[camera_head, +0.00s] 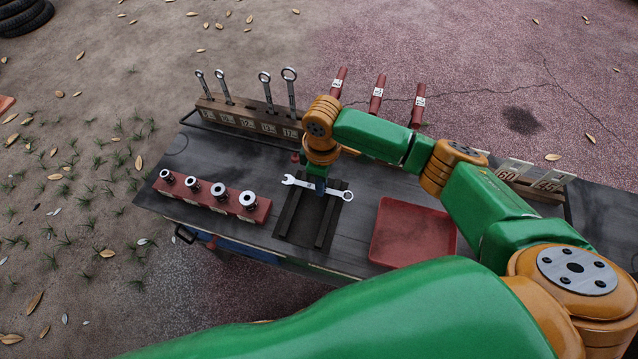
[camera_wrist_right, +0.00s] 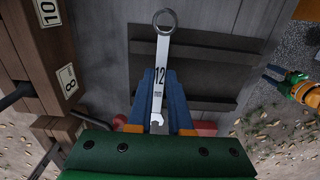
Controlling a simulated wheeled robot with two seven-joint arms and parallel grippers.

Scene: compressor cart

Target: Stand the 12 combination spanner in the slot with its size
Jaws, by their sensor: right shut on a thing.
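The 12 combination spanner (camera_head: 335,192) is silver, its open jaw to the left and its ring to the right in the head view. My right gripper (camera_head: 318,187) is shut on its shank, over the dark two-bar rest (camera_head: 290,220). In the wrist view the spanner (camera_wrist_right: 160,77) shows a 12, ring away from the fingers (camera_wrist_right: 160,100). I cannot tell its clearance above the bars. The wooden rack (camera_head: 215,104) holds several upright spanners; its middle slot (camera_head: 247,122) is empty, its label too small to read surely. My left gripper (camera_wrist_right: 273,75) looks open and empty, away at the right.
A red block with several sockets (camera_head: 185,190) stands left of the rest. A red tray (camera_head: 410,235) lies to the right. Red upright handles (camera_head: 377,95) stand behind my right arm. Number plates (camera_head: 510,172) stand at the right. The dark cart top (camera_head: 215,155) is bare between rack and sockets.

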